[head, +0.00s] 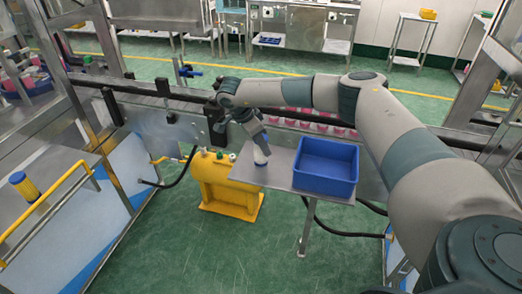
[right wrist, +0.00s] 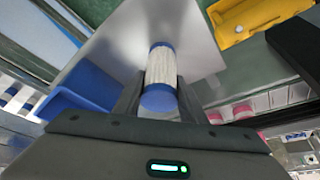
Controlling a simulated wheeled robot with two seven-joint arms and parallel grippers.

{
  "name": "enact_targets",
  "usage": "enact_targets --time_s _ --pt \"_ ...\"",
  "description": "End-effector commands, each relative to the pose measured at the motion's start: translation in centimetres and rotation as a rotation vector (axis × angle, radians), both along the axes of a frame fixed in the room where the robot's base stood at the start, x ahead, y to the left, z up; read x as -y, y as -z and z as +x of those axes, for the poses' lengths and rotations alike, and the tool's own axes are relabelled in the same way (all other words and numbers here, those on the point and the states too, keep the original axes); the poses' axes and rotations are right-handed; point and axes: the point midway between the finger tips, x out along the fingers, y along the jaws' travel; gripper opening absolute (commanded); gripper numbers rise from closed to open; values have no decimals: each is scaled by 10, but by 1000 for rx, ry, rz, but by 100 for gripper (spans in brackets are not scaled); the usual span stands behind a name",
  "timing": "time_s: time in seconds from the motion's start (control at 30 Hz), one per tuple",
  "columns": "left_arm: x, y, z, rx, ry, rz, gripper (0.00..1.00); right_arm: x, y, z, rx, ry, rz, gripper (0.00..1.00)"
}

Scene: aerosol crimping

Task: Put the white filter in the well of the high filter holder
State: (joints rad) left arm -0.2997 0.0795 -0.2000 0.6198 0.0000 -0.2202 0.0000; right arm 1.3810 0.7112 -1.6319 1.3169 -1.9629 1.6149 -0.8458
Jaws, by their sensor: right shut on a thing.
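The white filter, a pale cylinder with blue end caps, shows below my right gripper in the head view (head: 260,155) and between its fingers in the right wrist view (right wrist: 161,68). My right gripper (head: 256,137) is shut on it, over the left part of the grey side table (head: 283,160). The filter is nearly upright in the head view; I cannot tell whether its lower end touches the table. I cannot make out the high filter holder or its well with certainty. My left gripper is not in view.
A blue bin (head: 325,168) stands on the table, right of the filter. A yellow unit (head: 228,190) stands on the floor to the left. A conveyor with pink-and-white items (head: 310,127) runs behind. A yellow cylinder with blue ends (head: 25,187) stands on the left bench.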

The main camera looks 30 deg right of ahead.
Motion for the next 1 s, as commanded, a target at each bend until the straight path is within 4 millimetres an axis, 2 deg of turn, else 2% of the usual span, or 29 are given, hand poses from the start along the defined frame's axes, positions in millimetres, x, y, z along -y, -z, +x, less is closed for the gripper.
enact_targets --time_s 0.37,0.6,1.0 --pt "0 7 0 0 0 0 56 0 -8 1 2 0 1 14" --pt "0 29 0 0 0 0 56 0 -37 1 5 -1 1 14" --pt "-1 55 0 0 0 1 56 17 -75 -62 3 0 2 14"
